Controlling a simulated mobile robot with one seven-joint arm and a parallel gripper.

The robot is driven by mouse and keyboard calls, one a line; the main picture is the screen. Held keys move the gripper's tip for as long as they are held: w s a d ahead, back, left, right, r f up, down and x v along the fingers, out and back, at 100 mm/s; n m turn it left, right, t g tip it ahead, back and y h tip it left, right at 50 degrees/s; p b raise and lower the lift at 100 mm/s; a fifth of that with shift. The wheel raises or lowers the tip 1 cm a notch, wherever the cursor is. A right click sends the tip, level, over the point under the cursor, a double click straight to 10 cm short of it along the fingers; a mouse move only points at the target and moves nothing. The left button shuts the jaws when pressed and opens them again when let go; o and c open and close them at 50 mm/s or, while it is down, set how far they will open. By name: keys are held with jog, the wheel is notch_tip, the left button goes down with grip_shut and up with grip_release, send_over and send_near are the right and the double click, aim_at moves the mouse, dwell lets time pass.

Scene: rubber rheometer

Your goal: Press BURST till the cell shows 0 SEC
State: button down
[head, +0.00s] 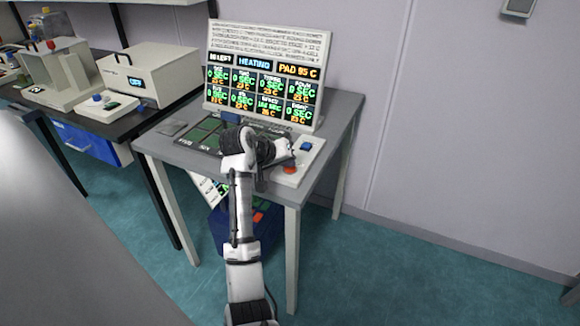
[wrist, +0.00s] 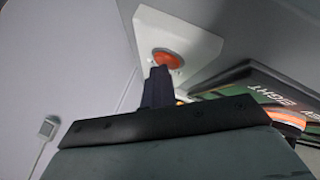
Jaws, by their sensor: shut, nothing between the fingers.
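The display board (head: 262,75) stands at the back of the grey table. It reads HEATING and PAD 95 C above two rows of cells. Most cells read 0 SEC; the third cell of the lower row (head: 270,105) shows a larger count, its label and digits too small to read surely. A white control box (head: 302,163) at the table's right carries a red button (head: 289,168) and a blue button (head: 306,146). I cannot read BURST on either. My gripper (head: 288,153) is shut and empty over this box. In the wrist view its fingertips (wrist: 160,72) are close to the red button (wrist: 167,58); contact is unclear.
A dark mat with green pads (head: 203,134) lies on the table, partly hidden by my arm; one pad in the wrist view reads EIGHT (wrist: 290,101). A blue bin (head: 230,232) is below. A bench with instruments (head: 150,75) stands left. Floor at right is clear.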

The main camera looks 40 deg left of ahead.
aim_at(287, 170)
jog(key=shift+d+f, duration=0.1)
jog(key=shift+f, duration=0.2)
jog(key=shift+r, duration=0.1)
jog(key=shift+r+p, duration=0.95)
jog(key=shift+r, duration=0.1)
notch_tip(287, 170, up, 5)
jog(key=p, duration=0.4)
jog(key=shift+p, duration=0.3)
dwell(0.4)
